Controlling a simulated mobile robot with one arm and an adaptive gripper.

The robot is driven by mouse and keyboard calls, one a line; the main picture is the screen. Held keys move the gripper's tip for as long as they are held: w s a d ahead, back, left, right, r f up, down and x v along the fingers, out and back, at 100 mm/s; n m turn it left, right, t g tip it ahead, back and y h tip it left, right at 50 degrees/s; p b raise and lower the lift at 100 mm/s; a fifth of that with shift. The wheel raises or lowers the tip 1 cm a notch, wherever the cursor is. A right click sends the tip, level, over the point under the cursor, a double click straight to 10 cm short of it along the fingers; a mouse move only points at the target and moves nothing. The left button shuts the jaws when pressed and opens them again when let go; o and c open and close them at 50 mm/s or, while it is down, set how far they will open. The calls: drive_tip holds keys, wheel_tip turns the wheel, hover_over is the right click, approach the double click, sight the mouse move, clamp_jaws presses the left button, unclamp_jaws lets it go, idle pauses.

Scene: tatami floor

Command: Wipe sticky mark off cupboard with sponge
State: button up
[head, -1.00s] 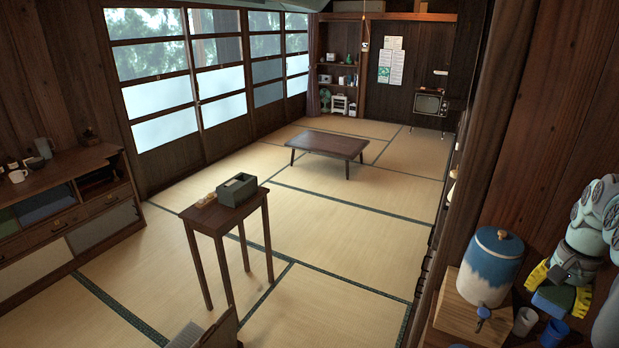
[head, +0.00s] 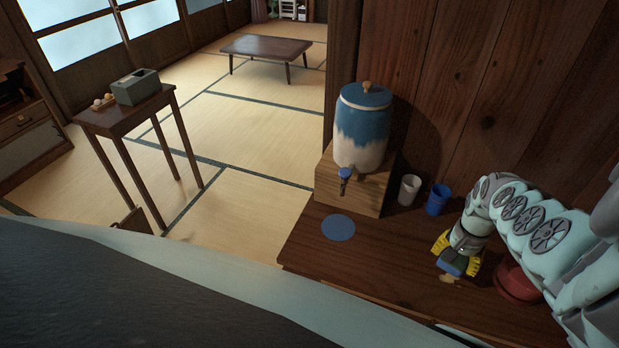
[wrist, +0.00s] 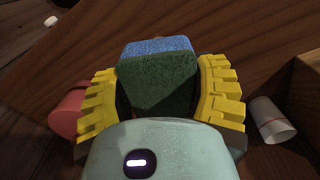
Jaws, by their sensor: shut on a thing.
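My gripper (head: 458,256) is shut on a sponge (head: 452,267), blue on one side and dark green on the other. The sponge also shows between the yellow fingers in the wrist view (wrist: 157,82). The gripper points down, with the sponge low over or on the brown cupboard top (head: 370,262); I cannot tell whether it touches. A small light-brown mark (head: 449,280) shows on the wood just in front of the sponge. Part of it may be hidden. I do not make out the mark in the wrist view.
A blue-and-white dispenser (head: 362,130) stands on a wooden box (head: 350,187), with a blue disc (head: 338,228) in front. A white cup (head: 409,190) and a blue cup (head: 438,199) stand left of my gripper. A red round object (head: 515,283) is close on its right.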

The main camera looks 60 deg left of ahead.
sight(439, 281)
drive_tip(key=shift+f, duration=0.5)
wheel_tip(439, 281, down, 5)
drive_tip(key=b, duration=0.6)
drive_tip(key=shift+s+f, duration=0.1)
drive_tip(key=shift+f, duration=0.1)
drive_tip(key=shift+f+b, duration=0.95)
drive_tip(key=shift+f, duration=0.05)
drive_tip(key=shift+w+d+r, duration=0.1)
drive_tip(key=shift+w+d, duration=0.45)
drive_tip(key=shift+d, duration=0.3)
drive_tip(key=shift+w+d, duration=0.55)
drive_tip(key=shift+d, duration=0.25)
drive_tip(key=shift+s+a+f, duration=0.15)
drive_tip(key=shift+s+a, duration=0.45)
drive_tip(key=shift+a, duration=0.3)
drive_tip(key=shift+s+a+f, duration=0.15)
drive_tip(key=shift+s+a, duration=0.4)
drive_tip(key=shift+a, duration=0.3)
drive_tip(key=shift+r, duration=0.1)
